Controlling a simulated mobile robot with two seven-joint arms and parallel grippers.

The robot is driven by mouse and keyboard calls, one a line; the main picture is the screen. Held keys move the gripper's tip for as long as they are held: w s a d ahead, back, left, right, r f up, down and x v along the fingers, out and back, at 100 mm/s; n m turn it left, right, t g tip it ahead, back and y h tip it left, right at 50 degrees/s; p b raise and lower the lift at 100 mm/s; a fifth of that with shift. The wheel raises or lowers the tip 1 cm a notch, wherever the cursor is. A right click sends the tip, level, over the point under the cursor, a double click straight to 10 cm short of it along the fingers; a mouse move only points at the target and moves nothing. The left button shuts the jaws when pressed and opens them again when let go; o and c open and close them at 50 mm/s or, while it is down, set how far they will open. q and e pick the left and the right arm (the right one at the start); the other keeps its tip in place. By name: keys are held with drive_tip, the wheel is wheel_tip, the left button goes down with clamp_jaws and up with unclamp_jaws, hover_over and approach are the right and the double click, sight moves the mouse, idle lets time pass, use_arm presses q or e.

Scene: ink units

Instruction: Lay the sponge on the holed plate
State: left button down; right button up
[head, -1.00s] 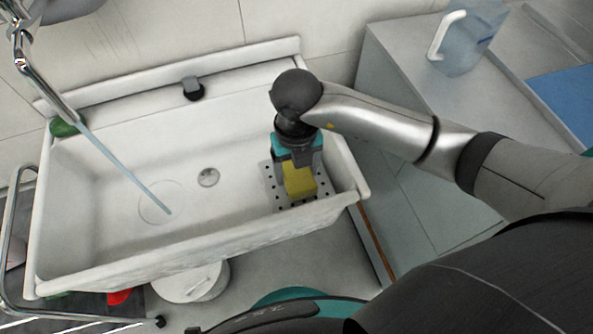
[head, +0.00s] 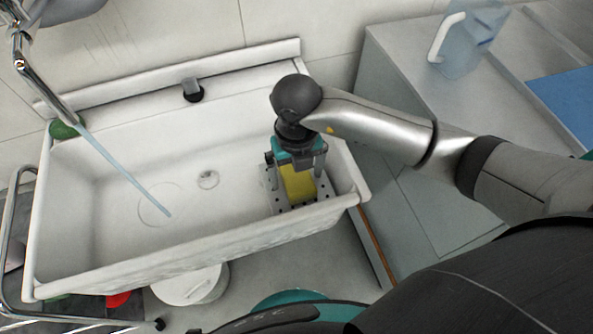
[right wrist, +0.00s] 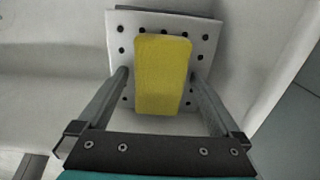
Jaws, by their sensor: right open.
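The yellow sponge (head: 298,185) lies on the holed plate (head: 284,205) at the right end of the sink. In the right wrist view the sponge (right wrist: 162,75) rests within the outline of the pale holed plate (right wrist: 119,75), with holes showing on both sides of it. My right gripper (head: 298,180) is just above the sponge. In the right wrist view its two fingers (right wrist: 161,80) stand apart, one on each side of the sponge, with gaps between them and it. My left gripper is not in view.
The white sink (head: 120,262) has high walls around the plate, and its right wall is close to my gripper. Water runs from the tap (head: 42,85) at the left. A clear jug (head: 466,45) stands on the counter (head: 400,60) at the right.

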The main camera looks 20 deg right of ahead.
wheel_tip(320, 180, up, 3)
drive_tip(key=shift+f+p, duration=0.1)
drive_tip(key=shift+p, duration=0.45)
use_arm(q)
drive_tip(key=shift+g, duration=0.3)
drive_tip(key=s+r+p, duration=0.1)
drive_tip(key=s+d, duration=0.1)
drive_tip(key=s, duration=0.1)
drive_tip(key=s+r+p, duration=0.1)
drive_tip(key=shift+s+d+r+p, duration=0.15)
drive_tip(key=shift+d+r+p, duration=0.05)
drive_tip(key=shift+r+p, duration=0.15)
use_arm(e)
wheel_tip(320, 180, up, 10)
drive_tip(key=shift+f, duration=0.25)
